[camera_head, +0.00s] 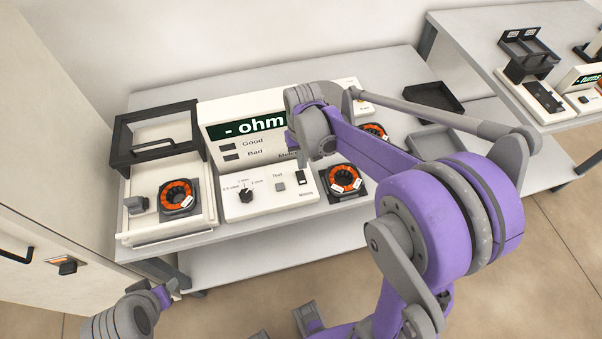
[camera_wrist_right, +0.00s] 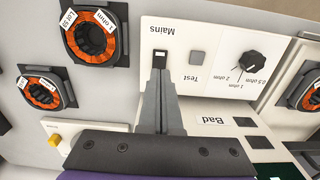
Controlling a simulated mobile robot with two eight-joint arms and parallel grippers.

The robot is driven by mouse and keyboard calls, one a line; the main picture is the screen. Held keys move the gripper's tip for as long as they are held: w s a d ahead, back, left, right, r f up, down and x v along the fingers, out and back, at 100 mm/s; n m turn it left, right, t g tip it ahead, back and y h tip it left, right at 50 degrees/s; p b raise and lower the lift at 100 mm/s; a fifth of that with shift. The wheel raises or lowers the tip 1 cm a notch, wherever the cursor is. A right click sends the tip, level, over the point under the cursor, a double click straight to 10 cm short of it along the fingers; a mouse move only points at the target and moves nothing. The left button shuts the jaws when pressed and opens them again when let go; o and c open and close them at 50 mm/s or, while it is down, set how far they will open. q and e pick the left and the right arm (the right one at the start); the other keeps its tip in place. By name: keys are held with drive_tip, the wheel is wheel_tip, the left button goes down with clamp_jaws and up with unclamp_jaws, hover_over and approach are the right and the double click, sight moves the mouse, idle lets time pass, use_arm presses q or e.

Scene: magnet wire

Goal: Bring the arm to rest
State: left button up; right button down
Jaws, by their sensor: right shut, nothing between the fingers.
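My right arm reaches in from the right in the head view, its wrist in front of the ohm meter (camera_head: 226,132). In the right wrist view my right gripper (camera_wrist_right: 160,75) is shut and empty. Its tips overlap the edge of the black Mains switch (camera_wrist_right: 159,59); I cannot tell whether they touch it. The switch also shows in the head view (camera_head: 301,176). The meter display reads "- ohm". Parts of my left arm show at the lower left of the head view; its jaws cannot be made out.
Another coil (camera_head: 345,178) stands right of the meter, with a further coil (camera_head: 375,131) behind. Dark trays (camera_head: 433,97) lie at the back right. A second table stands beyond.

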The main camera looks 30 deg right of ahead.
idle(0.4)
drive_tip(key=s+a+r+n+t, duration=0.1)
drive_tip(key=s+a+r+t, duration=0.1)
drive_tip(key=s, duration=0.5)
drive_tip(key=s+a+r+n+t, duration=0.1)
drive_tip(key=s+a+r+t, duration=0.1)
drive_tip(key=s, duration=0.6)
drive_tip(key=a+t+p, duration=0.1)
drive_tip(key=a, duration=0.1)
drive_tip(key=shift+s+a+r+n, duration=0.2)
drive_tip(key=shift+s+a+n, duration=0.1)
drive_tip(key=shift+a, duration=0.1)
